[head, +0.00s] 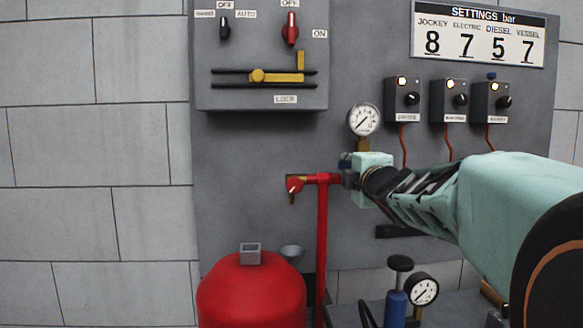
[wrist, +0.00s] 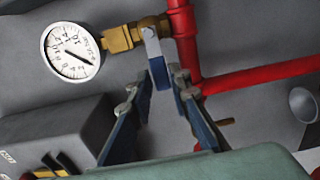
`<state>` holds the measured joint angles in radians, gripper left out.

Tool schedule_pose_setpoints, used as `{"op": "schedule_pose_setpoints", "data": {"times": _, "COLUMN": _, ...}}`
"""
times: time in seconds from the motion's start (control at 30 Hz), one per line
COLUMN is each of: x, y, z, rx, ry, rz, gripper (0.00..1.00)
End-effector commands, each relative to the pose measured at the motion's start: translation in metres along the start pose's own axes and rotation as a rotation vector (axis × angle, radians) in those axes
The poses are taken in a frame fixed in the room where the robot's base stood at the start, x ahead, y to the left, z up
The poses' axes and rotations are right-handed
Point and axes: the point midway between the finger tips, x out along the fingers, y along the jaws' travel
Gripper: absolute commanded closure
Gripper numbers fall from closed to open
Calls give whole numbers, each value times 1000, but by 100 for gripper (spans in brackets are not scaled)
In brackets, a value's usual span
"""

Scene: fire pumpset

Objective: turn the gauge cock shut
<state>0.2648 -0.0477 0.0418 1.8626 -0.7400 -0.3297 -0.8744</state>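The gauge cock is a small brass valve (wrist: 122,37) between a round white gauge (wrist: 72,52) and the red upright pipe (wrist: 184,38). Its flat blue-grey lever (wrist: 156,58) points down in the wrist view, toward my gripper (wrist: 163,80). The fingers are apart, with the lever's free end between the fingertips. I cannot tell whether either finger touches it. In the head view my gripper (head: 352,178) is just below the gauge (head: 364,119) and right of the red pipe (head: 322,235). It hides the lever there.
A red tank (head: 252,290) stands below, left of the pipe. A red valve (head: 294,187) sits on the pipe's left branch. Switch boxes (head: 448,101) with lit lamps are at right. A second gauge (head: 421,289) and a blue cylinder (head: 396,308) stand below my arm.

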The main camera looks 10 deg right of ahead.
Motion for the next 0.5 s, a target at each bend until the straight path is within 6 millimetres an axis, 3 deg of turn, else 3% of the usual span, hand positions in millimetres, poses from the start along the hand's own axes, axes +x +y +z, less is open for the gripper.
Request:
{"op": "schedule_pose_setpoints", "data": {"times": 0.1, "x": 0, "y": 0, "z": 0, "rx": 1, "ry": 0, "rz": -1, "gripper": 69}}
{"op": "schedule_pose_setpoints", "data": {"times": 0.5, "x": 0, "y": 5, "z": 0, "rx": 3, "ry": 1, "rz": -1, "gripper": 69}}
